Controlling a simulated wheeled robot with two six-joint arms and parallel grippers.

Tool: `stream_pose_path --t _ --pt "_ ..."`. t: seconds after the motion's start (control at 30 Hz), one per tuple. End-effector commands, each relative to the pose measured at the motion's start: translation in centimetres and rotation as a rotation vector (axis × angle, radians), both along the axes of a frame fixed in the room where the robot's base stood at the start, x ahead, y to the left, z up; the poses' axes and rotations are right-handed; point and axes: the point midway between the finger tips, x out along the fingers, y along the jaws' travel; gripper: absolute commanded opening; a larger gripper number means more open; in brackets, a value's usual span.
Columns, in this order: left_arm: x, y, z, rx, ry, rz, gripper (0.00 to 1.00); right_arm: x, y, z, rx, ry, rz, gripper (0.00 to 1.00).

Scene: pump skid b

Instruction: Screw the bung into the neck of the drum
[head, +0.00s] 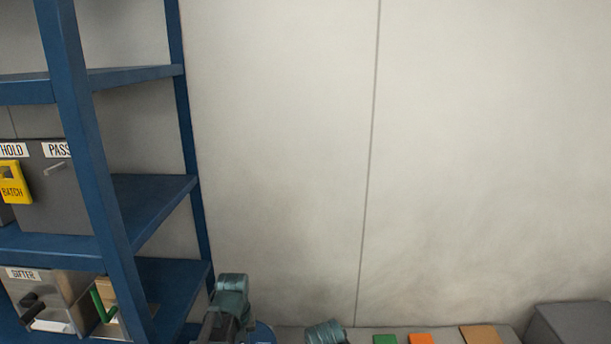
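I cannot make out the bung or the neck of the drum in the head view. A small piece of a blue rounded thing (263,334) shows at the bottom edge, beside a teal and dark arm part that looks like mine. I cannot tell whether this blue thing belongs to the drum. A second teal part shows at the bottom edge to its right, also likely mine. No gripper fingers are visible in this view.
A blue shelf rack (85,150) stands at left, holding grey boxes (58,190) labelled HOLD and PASS, a yellow BATCH tag (14,184) and a SIFTER box (40,295). Green (385,340), orange (421,339) and tan (480,335) pieces lie along the bottom. A grey box (575,325) stands bottom right.

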Motion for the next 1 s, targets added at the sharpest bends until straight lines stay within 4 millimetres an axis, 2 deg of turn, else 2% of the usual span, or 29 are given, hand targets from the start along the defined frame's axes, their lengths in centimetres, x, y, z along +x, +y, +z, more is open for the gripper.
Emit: stream_pose_path --t 0.03,0.6,0.63,0.8,1.0 --pt "-1.13 -0.33 -0.77 -0.007 0.024 -0.003 0.00 0.00 0.00 -0.75 0.000 0.000 0.000 0.50" --pt "-1.22 -0.35 -1.00 -0.008 0.024 -0.002 0.00 0.01 0.00 -1.00 0.000 0.000 0.000 0.50" --pt "-1.22 -0.35 -1.00 -0.008 0.024 -0.002 0.18 0.01 0.00 -1.00 0.000 0.000 0.000 0.50" --pt "-1.24 -0.36 -0.98 -0.008 0.024 -0.002 0.49 0.01 0.00 -0.98 0.000 0.000 0.000 0.50" --pt "-1.25 -0.36 -0.17 -0.008 0.024 -0.002 0.50 0.00 0.00 -0.16 0.000 0.000 0.000 0.50"
